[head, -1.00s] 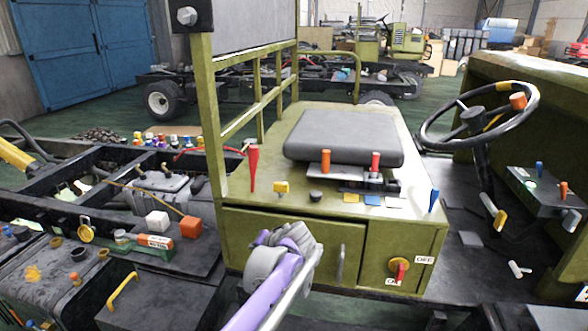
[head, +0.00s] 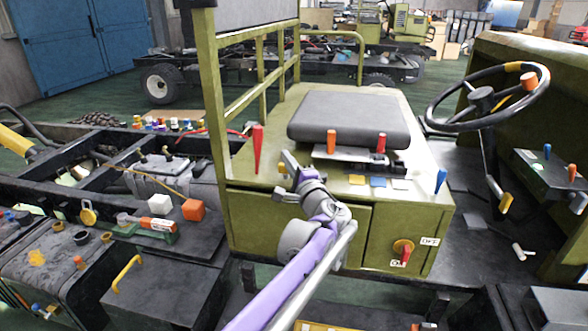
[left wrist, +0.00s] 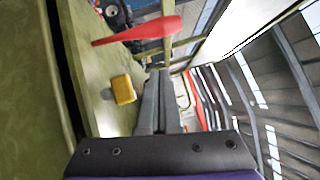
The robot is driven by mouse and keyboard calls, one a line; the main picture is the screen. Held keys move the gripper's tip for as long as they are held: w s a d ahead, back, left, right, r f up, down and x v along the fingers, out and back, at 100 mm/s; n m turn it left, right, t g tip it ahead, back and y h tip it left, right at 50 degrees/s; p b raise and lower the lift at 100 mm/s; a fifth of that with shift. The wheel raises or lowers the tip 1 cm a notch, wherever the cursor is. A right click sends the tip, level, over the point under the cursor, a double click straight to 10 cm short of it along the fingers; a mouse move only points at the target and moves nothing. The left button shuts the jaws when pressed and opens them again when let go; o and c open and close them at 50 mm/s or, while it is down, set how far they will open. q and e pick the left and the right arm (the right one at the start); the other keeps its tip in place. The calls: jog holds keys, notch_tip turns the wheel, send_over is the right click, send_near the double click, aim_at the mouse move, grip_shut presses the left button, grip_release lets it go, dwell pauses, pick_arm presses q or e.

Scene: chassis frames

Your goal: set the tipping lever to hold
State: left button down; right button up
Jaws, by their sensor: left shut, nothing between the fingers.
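No label naming the tipping lever can be read. A tall red lever (head: 258,150) stands on the green seat box, left of the seat. It also shows in the left wrist view (left wrist: 140,33), up and left of the fingers. My left gripper (head: 289,163) is shut and empty over the box top, right of this lever and apart from it. Its fingers (left wrist: 160,95) lie together beside a yellow knob (left wrist: 122,90), which it mostly hides in the head view. An orange-handled lever (head: 331,142) and a shorter red-handled lever (head: 381,143) stand before the seat. My right gripper is out of view.
The grey seat (head: 348,118) lies behind the levers. A blue lever (head: 441,180) stands at the box's right corner. A red rotary switch (head: 403,250) is on the front panel. The steering wheel (head: 488,97) is at right, and a green rail (head: 238,105) rises at left.

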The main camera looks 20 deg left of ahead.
aim_at(257, 151)
pick_arm(q)
jog(key=a, duration=0.1)
jog(key=w+a, duration=0.1)
jog(key=a, duration=0.1)
jog(key=a+r, duration=0.1)
jog(key=a, duration=0.1)
jog(key=shift+w+a, duration=0.1)
jog(key=shift+w, duration=0.3)
jog(key=shift+a+r, duration=0.1)
jog(key=shift+a, duration=0.35)
